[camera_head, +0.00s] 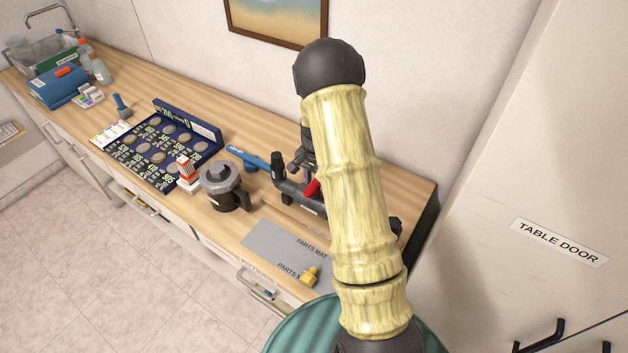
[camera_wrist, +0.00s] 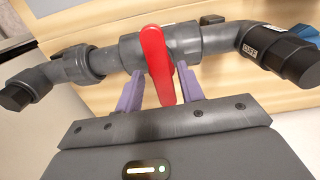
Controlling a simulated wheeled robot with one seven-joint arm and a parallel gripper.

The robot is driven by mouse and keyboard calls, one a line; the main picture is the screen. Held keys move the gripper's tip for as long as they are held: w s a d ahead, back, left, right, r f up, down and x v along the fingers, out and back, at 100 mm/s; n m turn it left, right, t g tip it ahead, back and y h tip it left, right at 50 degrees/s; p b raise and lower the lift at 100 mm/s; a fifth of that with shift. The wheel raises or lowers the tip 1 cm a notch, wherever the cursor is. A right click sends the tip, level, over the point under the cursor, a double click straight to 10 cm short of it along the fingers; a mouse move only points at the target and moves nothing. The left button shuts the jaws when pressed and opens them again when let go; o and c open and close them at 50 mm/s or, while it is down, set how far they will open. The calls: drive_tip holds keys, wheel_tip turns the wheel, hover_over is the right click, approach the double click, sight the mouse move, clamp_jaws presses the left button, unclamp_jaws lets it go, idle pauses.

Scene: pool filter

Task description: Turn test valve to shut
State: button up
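The test valve is a dark grey pipe piece (camera_wrist: 211,40) with a red lever handle (camera_wrist: 156,62). In the wrist view the pipe runs across the picture and the lever lies crosswise to it, its free end toward my gripper. My gripper (camera_wrist: 160,70) is open, with one purple finger on each side of the lever. A gap shows on both sides. In the head view the red lever (camera_head: 312,188) shows beside my arm, which hides my gripper and part of the valve.
A grey lidded pot (camera_head: 222,186) and a red-and-white box (camera_head: 186,170) stand left of the valve. A blue tool (camera_head: 248,158) lies behind the pot. A grey parts mat (camera_head: 270,245) with a yellow fitting (camera_head: 310,276) lies in front. A white cabinet stands at right.

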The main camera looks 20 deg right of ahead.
wheel_tip(320, 180, up, 6)
drive_tip(key=p, duration=0.4)
idle(0.3)
drive_tip(key=shift+r, duration=0.1)
wheel_tip(320, 180, up, 17)
drive_tip(key=b, duration=0.4)
drive_tip(key=shift+a, duration=0.15)
idle(0.5)
drive_tip(key=s+a+f+n+t+b, duration=0.1)
drive_tip(key=s+a+f+n, duration=0.3)
drive_tip(key=s, duration=0.6)
drive_tip(key=s+a+f+n+t, duration=0.1)
drive_tip(key=s+a+f+n, duration=0.4)
drive_tip(key=s, duration=0.5)
drive_tip(key=shift+a+n+t+b, duration=0.3)
drive_tip(key=shift+a+n+b, duration=0.1)
drive_tip(key=shift+a+n, duration=0.6)
